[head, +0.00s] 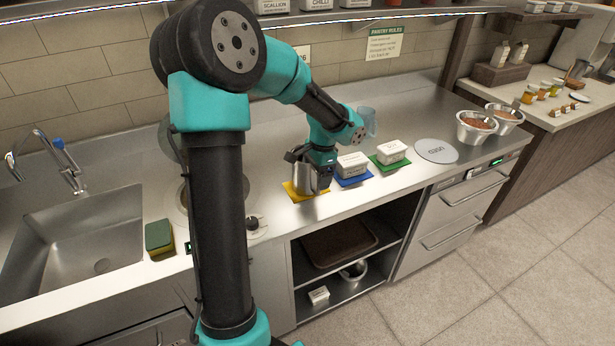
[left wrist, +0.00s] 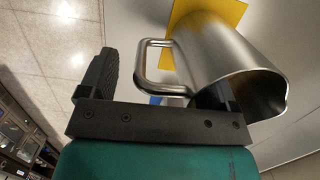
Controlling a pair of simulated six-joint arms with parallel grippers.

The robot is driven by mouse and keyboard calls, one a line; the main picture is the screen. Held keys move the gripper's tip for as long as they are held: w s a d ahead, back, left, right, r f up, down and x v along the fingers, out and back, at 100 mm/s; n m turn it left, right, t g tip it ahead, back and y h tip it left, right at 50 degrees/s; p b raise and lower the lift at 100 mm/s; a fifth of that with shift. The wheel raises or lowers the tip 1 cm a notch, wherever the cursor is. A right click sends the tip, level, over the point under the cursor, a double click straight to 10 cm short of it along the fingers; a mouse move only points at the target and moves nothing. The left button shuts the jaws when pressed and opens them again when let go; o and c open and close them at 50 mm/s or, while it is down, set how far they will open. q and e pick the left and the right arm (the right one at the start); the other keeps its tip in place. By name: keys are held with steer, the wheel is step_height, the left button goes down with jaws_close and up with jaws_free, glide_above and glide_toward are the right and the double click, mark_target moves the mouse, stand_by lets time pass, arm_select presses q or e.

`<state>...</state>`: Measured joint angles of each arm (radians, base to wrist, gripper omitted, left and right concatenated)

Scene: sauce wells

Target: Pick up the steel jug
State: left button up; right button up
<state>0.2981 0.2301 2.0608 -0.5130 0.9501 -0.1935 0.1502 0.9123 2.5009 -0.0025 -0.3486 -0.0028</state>
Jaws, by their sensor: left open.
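The steel jug (head: 303,177) stands upright on a yellow mat (head: 290,191) on the counter. In the left wrist view the jug (left wrist: 215,45) shows its open mouth and its handle (left wrist: 146,65). My left gripper (head: 327,172) is right beside the jug, on its right side in the head view. In the left wrist view the left gripper (left wrist: 155,80) is open, with the handle between its two fingers. The right-hand finger there overlaps the jug's rim, and its tip is hidden. I cannot tell whether either finger touches the jug. My right gripper is not in view.
A white tub (head: 352,163) on a blue mat (head: 354,180) stands close to the gripper. Another tub (head: 391,151) sits on a green mat (head: 388,165). A clear blue cup (head: 368,120) is behind. A round grey disc (head: 437,151) lies right. A sink (head: 85,240) is at left.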

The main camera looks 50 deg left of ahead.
arm_select(q)
steer(key=shift+f, duration=0.4)
steer(key=c, duration=1.4)
